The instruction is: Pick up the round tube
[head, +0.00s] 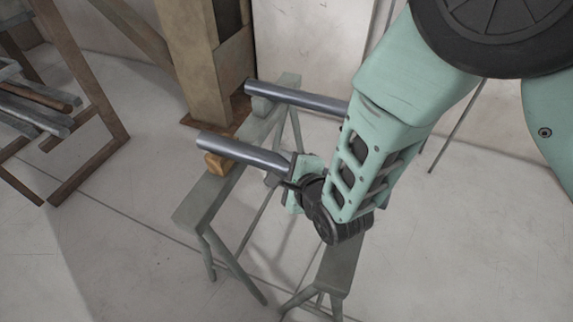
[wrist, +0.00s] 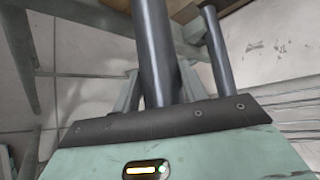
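Two grey metal round tubes lie side by side on green trestles. The nearer tube (head: 240,152) has its left end on a small wooden block; its right part goes behind my gripper (head: 304,190). The farther tube (head: 300,97) lies behind it, its right part hidden by my arm. My gripper is at the nearer tube, toward its right side. The fingers are mostly hidden, so I cannot tell whether they are around the tube or closed on it. In the wrist view the nearer tube (wrist: 157,55) rises from behind the wrist housing, with the other tube (wrist: 217,52) to its right.
The left trestle (head: 203,200) and right trestle (head: 338,268) stand on a pale concrete floor. A wooden post (head: 195,65) stands behind the tubes' left ends. A brown rack (head: 95,85) with several bars is at far left. The floor in front is clear.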

